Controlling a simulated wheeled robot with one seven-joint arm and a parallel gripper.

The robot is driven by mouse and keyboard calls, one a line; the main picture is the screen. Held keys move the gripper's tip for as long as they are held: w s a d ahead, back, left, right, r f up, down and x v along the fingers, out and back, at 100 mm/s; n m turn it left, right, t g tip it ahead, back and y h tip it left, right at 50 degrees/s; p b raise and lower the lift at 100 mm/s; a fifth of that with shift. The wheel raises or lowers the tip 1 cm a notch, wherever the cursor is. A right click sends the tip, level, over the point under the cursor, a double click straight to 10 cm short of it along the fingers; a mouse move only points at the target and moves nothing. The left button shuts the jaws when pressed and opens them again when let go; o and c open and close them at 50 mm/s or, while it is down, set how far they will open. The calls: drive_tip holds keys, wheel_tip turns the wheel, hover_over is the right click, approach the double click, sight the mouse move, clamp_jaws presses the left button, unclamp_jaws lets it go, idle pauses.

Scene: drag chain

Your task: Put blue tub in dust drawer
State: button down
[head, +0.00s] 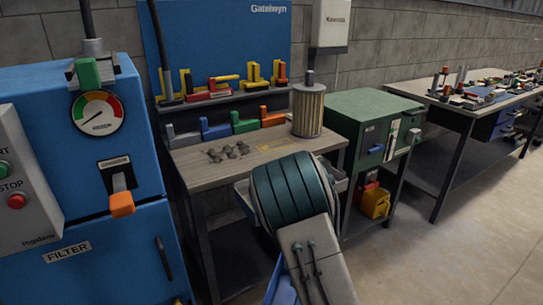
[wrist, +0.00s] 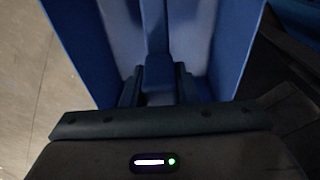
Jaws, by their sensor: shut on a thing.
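The blue tub (wrist: 205,45) fills the upper part of the wrist view, with its walls spread to either side. My gripper (wrist: 158,88) is shut on the tub's narrow blue middle part, with a dark finger on each side. In the head view, part of the blue tub (head: 283,288) shows at the bottom edge, beside my arm. My arm hides the rest of the tub and the gripper there. No dust drawer can be made out for certain. A blue cabinet marked FILTER (head: 95,265) stands at the left, its lower part cut off.
A wooden workbench (head: 190,165) holds small dark parts (head: 228,152), coloured blocks and a pleated cylinder filter (head: 308,110). A green cabinet (head: 365,120) stands right of it. A second bench (head: 425,90) stands at the far right. Bare floor (head: 430,255) lies at the lower right.

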drive_tip(key=s+d+r+n+p, duration=0.1)
drive_tip(key=d+r+p, duration=0.1)
drive_tip(key=r+p, duration=0.2)
drive_tip(key=s+d+r+n+p, duration=0.1)
drive_tip(key=d+r+n+p, duration=0.1)
drive_tip(key=r, duration=0.6)
drive_tip(key=shift+d+r+p, duration=0.25)
drive_tip(key=shift+d+p, duration=0.5)
drive_tip(key=shift+p, duration=0.5)
